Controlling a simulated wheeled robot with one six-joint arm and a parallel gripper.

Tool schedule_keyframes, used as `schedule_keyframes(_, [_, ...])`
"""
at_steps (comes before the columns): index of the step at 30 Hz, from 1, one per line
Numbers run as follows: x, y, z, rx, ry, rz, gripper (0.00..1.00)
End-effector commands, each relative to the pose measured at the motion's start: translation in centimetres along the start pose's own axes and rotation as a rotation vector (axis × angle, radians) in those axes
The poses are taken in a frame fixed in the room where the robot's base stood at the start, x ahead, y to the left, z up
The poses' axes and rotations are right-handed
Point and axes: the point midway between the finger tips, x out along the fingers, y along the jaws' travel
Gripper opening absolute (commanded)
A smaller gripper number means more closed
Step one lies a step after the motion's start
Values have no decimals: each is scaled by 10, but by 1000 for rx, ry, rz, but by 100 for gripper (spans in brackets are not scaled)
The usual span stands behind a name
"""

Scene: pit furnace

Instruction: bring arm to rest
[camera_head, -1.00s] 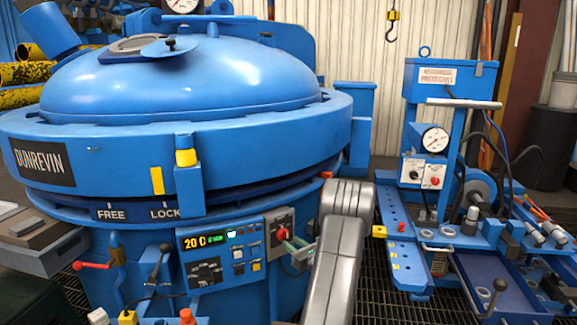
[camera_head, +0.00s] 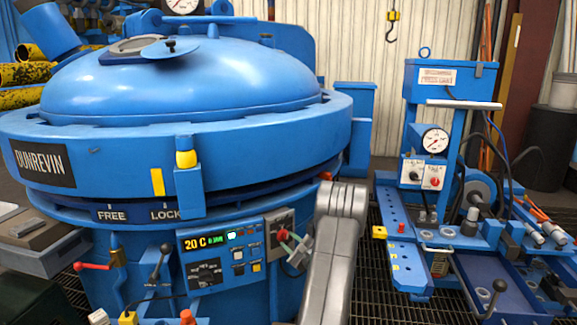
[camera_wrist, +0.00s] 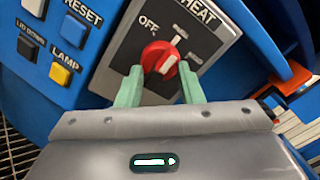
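My gripper (camera_head: 295,242) is at the front of the blue furnace (camera_head: 200,235), by the grey heat switch plate (camera_head: 271,222). In the wrist view its two green fingers (camera_wrist: 160,80) stand apart, with the red knob (camera_wrist: 160,58) in the gap at their tips. I see no finger clearly pressing on the knob. The knob's white pointer aims up and slightly right, to the right of the word OFF. The thick grey link of my arm (camera_head: 335,240) rises in front of the furnace's right side.
The control panel (camera_head: 222,255) with its lit display and buttons is just left of the gripper. The furnace's domed lid (camera_head: 190,85) is down. A blue bench (camera_head: 400,245) with a gauge post stands to the right. Dark floor grating lies between.

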Motion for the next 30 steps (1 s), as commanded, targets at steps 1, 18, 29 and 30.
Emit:
schedule_keyframes(1, [0, -1, 1, -35, 0, 0, 34])
schedule_keyframes(18, [-76, -2, 0, -168, 1, -2, 34])
schedule_keyframes(29, [-104, 0, 0, -169, 0, 0, 34])
schedule_keyframes(30, [-104, 0, 0, -169, 0, 0, 34])
